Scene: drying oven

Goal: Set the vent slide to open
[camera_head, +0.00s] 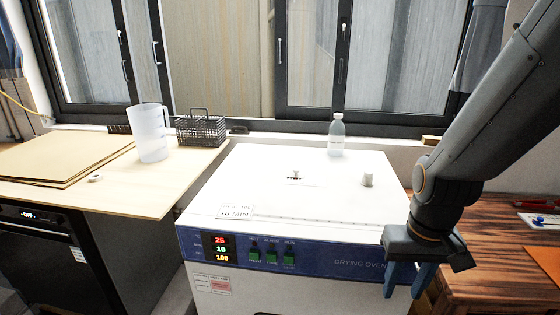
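The drying oven (290,205) is a white box with a blue front panel. On its flat top is a small dark-marked plate with a little upright knob, which looks like the vent slide (296,175). Its marking is too small to read, so I cannot tell its position. My gripper (405,285) points down at the oven's front right corner, nearer the camera than the slide and well to its right. Its two blue fingers are apart with nothing seen between them.
A clear bottle (337,135) stands on the oven's back edge. A pale table with a plastic jug (151,133) and a wire basket (202,129) is at left. A wooden table (500,255) is at right.

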